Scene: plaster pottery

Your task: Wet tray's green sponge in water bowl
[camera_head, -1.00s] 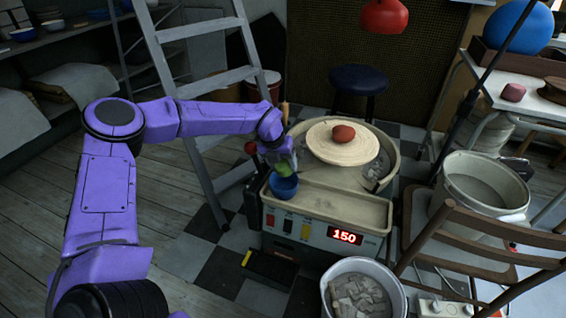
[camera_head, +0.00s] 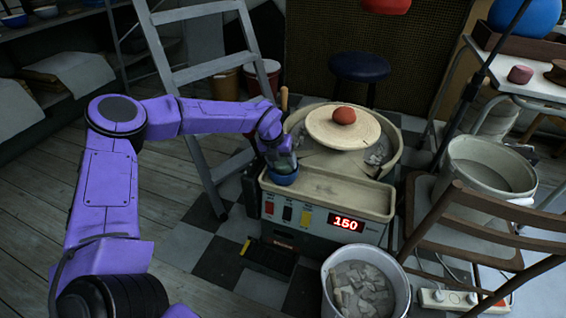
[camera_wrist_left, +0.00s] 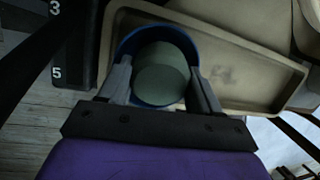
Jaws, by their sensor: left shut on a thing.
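My left gripper (camera_head: 282,158) reaches down over the small blue water bowl (camera_head: 284,179), which sits at the left end of the beige tray (camera_head: 345,192). In the left wrist view, its two fingers are shut on the round grey-green sponge (camera_wrist_left: 162,82). The sponge lies within the outline of the blue bowl (camera_wrist_left: 125,45), whose rim shows around it. The water surface and the sponge's underside are hidden, so I cannot tell how deep it sits. My right gripper is not in view.
The pottery wheel (camera_head: 345,130) with a reddish lump (camera_head: 343,115) stands just behind the tray. A ladder (camera_head: 200,70) is close behind my left arm. A white bucket of scraps (camera_head: 365,290) stands in front, and a wooden chair (camera_head: 470,225) at the right.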

